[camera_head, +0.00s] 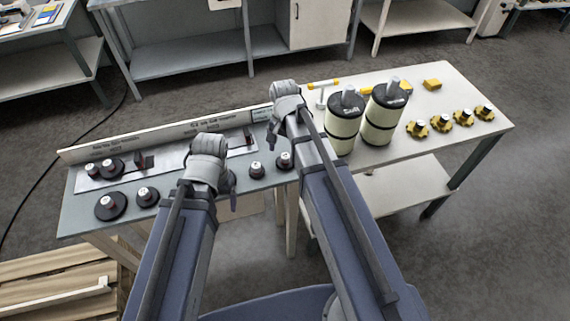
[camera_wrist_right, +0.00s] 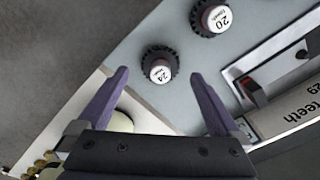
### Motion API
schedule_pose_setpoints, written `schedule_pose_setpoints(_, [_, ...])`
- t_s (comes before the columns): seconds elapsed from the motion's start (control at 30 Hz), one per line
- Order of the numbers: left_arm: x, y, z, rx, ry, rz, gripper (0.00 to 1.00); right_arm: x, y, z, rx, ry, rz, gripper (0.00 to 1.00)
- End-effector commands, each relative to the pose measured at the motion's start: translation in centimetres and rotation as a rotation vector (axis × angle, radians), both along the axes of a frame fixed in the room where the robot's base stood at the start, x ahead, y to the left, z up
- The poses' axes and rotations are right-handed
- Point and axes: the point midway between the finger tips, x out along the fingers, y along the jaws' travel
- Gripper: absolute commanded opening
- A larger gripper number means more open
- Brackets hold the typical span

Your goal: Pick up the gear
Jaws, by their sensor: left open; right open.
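Several dark gears with white-topped hubs lie on the grey part of the bench. One gear (camera_head: 285,160) lies near its right end, with a smaller-looking gear (camera_head: 256,170) to its left. In the right wrist view, a gear marked 24 (camera_wrist_right: 160,65) lies beyond and between the fingertips, apart from them; a gear marked 20 (camera_wrist_right: 213,18) lies further up. My right gripper (camera_wrist_right: 160,75) is open and empty above the bench; it also shows in the head view (camera_head: 274,125). My left gripper (camera_head: 222,180) is open over the bench's front edge, its fingers partly hidden.
More gears, including one (camera_head: 110,206), stand at the left. A metal plate (camera_head: 120,172) and a sign board (camera_head: 130,147) run along the back. Two dark-topped canisters (camera_head: 343,125) and several yellow pieces (camera_head: 440,122) stand on the cream table to the right.

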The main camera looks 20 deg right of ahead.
Motion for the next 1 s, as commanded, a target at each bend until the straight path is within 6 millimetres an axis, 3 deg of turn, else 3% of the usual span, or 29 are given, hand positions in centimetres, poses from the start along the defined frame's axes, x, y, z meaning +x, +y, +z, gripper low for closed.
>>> schedule_pose_setpoints(0.27, [0.0, 0.0, -1.0, 0.000, 0.000, 0.000, 0.83, 0.2, -0.1, -1.0, 0.000, 0.000, 0.000, 1.00])
schedule_pose_setpoints(0.63, [0.0, 0.0, -5.2, 0.000, 0.000, 0.001, 0.83, 0.6, -0.4, -5.2, 0.000, 0.000, 0.001, 1.00])
schedule_pose_setpoints(0.9, [0.0, 0.0, -5.1, 0.000, 0.000, 0.001, 0.83, 0.6, -0.4, -5.1, 0.000, 0.000, 0.001, 1.00])
schedule_pose_setpoints(1.0, [0.0, 0.0, -5.1, 0.000, 0.000, 0.001, 0.83, 0.6, -0.4, -5.1, 0.000, 0.000, 0.001, 0.91])
